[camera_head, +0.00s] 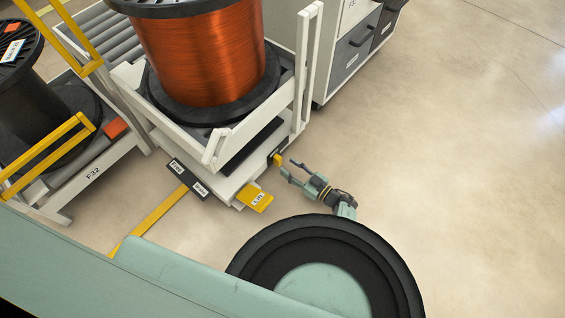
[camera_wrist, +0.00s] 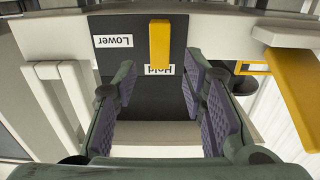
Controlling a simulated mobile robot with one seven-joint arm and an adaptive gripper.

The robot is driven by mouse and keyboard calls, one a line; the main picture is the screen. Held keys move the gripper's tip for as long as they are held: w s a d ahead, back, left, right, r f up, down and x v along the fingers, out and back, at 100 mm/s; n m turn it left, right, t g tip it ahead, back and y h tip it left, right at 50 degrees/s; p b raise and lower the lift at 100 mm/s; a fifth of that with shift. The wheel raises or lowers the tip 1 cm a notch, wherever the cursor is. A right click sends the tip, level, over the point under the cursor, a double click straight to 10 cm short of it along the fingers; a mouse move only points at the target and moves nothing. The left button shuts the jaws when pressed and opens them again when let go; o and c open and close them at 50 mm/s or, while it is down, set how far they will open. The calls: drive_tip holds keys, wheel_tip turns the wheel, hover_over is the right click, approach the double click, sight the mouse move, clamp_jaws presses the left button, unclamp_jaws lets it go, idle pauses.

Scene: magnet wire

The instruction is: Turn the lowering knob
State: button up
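The lowering knob is a yellow bar-shaped handle (camera_wrist: 159,44) on a dark panel (camera_wrist: 113,62), pointing at the "Hold" label in the wrist view. A "Lower" label lies to its left there. In the head view the knob (camera_head: 277,158) is a small yellow piece on the side of the white lift platform (camera_head: 232,180). My gripper (camera_head: 288,168) is open in front of the panel, its fingertips close to the knob. In the wrist view my gripper (camera_wrist: 160,85) has one finger on each side of the knob's line, with nothing between the pads. The knob appears just beyond the fingertips.
A yellow pedal-like plate (camera_head: 256,198) sticks out of the platform near my gripper. A large copper wire spool (camera_head: 205,55) stands on the platform inside white rails. A grey drawer cabinet (camera_head: 350,55) stands behind. The floor (camera_head: 440,140) to the right is clear.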

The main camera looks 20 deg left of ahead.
sight(281, 161)
drive_tip(key=shift+x, duration=2.05)
drive_tip(key=shift+c, duration=0.3)
clamp_jaws()
